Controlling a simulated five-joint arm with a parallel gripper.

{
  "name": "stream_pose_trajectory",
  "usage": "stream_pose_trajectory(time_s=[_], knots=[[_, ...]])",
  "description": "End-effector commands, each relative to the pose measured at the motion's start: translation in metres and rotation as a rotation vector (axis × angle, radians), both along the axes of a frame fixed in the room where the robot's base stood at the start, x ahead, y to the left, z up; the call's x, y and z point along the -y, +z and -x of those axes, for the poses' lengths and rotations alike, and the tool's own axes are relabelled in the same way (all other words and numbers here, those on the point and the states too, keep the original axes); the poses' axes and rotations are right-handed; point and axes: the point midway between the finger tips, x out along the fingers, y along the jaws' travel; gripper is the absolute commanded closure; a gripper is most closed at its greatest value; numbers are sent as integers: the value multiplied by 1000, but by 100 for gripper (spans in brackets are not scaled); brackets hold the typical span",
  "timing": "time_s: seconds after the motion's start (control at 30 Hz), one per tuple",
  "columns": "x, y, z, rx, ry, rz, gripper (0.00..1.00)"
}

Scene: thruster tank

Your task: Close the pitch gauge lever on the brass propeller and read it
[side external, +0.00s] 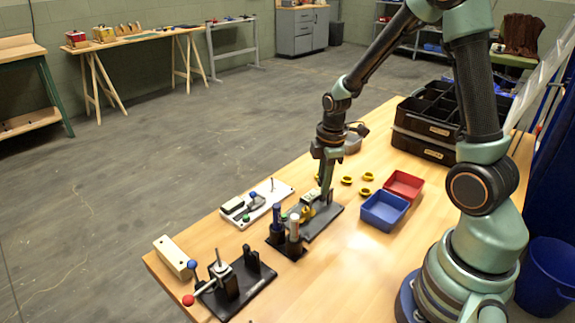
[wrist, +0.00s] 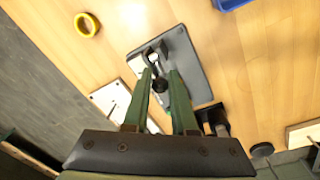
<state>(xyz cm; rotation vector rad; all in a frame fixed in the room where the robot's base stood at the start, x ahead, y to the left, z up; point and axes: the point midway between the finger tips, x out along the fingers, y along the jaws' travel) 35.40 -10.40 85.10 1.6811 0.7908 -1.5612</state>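My gripper (side external: 326,190) points down over a dark grey plate (side external: 328,220). In the wrist view, the two green fingers of my gripper (wrist: 160,66) stand apart. A dark round knob (wrist: 160,86) shows between them; I cannot tell if they touch it. The plate (wrist: 188,62) lies beneath, with a pale curved part near the fingertips. In the side view, a small brass-yellow piece (side external: 307,212) sits on the plate just left of my gripper; it may be the propeller. The gauge lever is too small and too covered to make out, and no reading is legible.
Two upright cylinders in a black holder (side external: 286,240) stand close at the front left. A white fixture plate (side external: 270,194) lies left. A black fixture with a red-ball lever (side external: 203,294) is nearer. Yellow rings (side external: 347,180), a blue bin (side external: 384,212) and a red bin (side external: 404,184) lie right.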

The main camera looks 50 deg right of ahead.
Motion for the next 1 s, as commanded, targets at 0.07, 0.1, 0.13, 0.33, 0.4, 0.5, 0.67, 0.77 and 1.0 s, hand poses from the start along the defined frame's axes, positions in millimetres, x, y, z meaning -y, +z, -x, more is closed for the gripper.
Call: stream_pose_trajectory(time_s=[0.07,0.1,0.13,0.33,0.4,0.5,0.67,0.77,1.0], knots=[[4,2,-1,-10,-10,-3,100],[5,2,-1,-12,-10,-4,100],[5,2,-1,-12,-10,-3,100],[5,2,-1,-9,-11,-3,61],[5,2,-1,-10,-11,-3,46],[5,2,-1,-10,-10,-3,46],[4,2,-1,-12,-9,-3,46],[4,5,-1,-10,-9,-3,46],[4,37,1,-6,-9,-1,46]])
